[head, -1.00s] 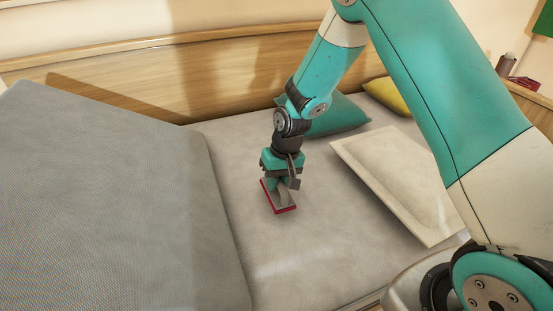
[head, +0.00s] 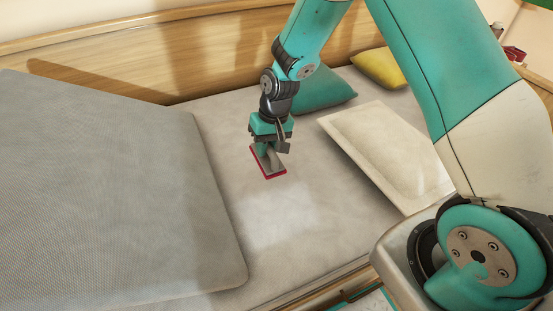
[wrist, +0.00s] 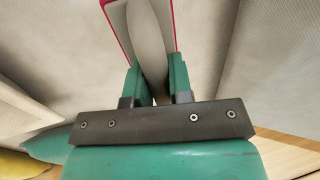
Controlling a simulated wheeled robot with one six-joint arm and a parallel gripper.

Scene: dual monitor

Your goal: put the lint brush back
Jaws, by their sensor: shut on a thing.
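The lint brush (head: 268,167) is a flat pad with a red edge and a grey handle. My gripper (head: 270,146) is shut on its handle, with the pad side down over the pale mattress. In the wrist view the brush (wrist: 150,35) stands between the two green fingers of my gripper (wrist: 153,85), with its red edges on both sides. I cannot tell whether the pad touches the mattress or hangs just above it.
The mattress (head: 290,225) is bare in front of the brush. A big grey cushion (head: 100,190) covers the left. A teal pillow (head: 325,95) and a yellow pillow (head: 382,68) lie by the wooden backboard (head: 170,75).

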